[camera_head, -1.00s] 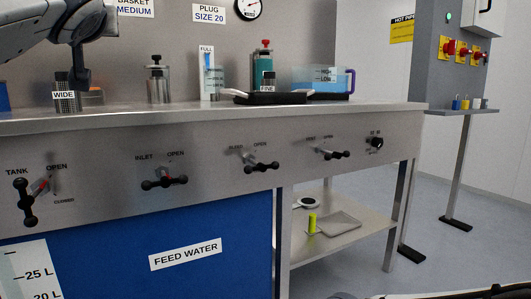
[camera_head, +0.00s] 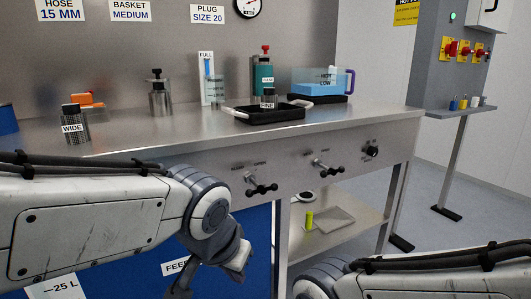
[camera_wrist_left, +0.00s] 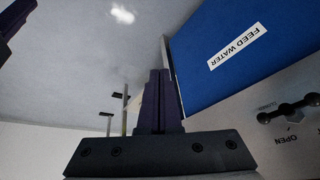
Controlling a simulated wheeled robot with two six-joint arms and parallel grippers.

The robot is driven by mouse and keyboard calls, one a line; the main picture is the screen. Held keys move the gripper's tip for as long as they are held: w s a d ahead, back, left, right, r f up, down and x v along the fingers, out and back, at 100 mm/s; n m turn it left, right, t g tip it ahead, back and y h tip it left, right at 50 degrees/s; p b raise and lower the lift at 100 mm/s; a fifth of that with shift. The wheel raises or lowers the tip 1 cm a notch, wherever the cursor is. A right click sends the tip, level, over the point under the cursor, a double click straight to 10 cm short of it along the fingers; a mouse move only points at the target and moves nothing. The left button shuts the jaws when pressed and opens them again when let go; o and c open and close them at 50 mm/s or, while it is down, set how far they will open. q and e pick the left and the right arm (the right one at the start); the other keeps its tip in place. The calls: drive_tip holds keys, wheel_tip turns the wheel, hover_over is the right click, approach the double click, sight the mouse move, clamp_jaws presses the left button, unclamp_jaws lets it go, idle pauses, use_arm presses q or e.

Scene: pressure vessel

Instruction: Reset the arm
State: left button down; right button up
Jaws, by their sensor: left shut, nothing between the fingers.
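My left arm (camera_head: 100,225) comes in from the left, low in front of the bench. Its wrist bends down before the blue feed water tank (camera_wrist_left: 240,45), and the fingertips are hard to make out in the head view. In the left wrist view my left gripper (camera_wrist_left: 162,90) is shut and empty, with its dark fingers together beside the tank. My right arm (camera_head: 440,280) shows at the bottom right, but its gripper is out of view.
The steel bench (camera_head: 200,130) holds a WIDE basket (camera_head: 74,128), a metal canister (camera_head: 159,97), a black tray (camera_head: 262,114) and a blue water container (camera_head: 318,90). Valve handles (camera_head: 262,188) stick out of its front panel.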

use_arm(q)
drive_tip(key=s+f+m+g+p, duration=0.1)
drive_tip(key=s+f+g+p, duration=0.15)
drive_tip(key=s, duration=0.55)
drive_tip(key=s+f+m+g+p, duration=0.2)
drive_tip(key=s+g, duration=0.1)
drive_tip(key=s, duration=0.4)
wheel_tip(320, 180, up, 38)
drive_tip(key=p, duration=3.6)
drive_tip(key=shift+w+d+f+t+p, duration=0.2)
drive_tip(key=shift+t+p, duration=0.15)
drive_tip(key=shift+p, duration=0.05)
use_arm(e)
wheel_tip(320, 180, up, 43)
